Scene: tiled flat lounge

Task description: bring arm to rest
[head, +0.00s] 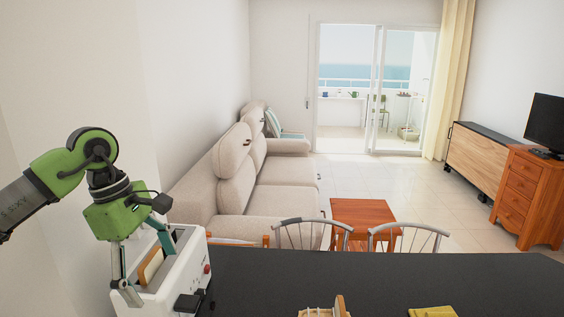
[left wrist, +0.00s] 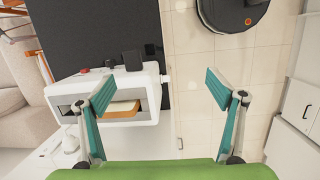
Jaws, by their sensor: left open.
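My left arm comes in from the left in the head view, bent at a green elbow. My left gripper (head: 148,272) points down at the white toaster (head: 192,262). Its fingers are spread wide with nothing held between them, as the left wrist view (left wrist: 160,92) also shows. One finger overlaps the toaster in the left wrist view; I cannot tell whether it touches. A bread slice (head: 151,265) stands in the toaster's slot, and it also shows in the left wrist view (left wrist: 122,107). My right gripper is not in view.
The dark counter (head: 400,280) runs along the front. A rack with bread (head: 326,309) and a yellow object (head: 432,312) are at its near edge. Two chairs (head: 312,228) (head: 408,231) stand behind it. A beige sofa (head: 270,200) and small wooden table (head: 360,214) lie beyond.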

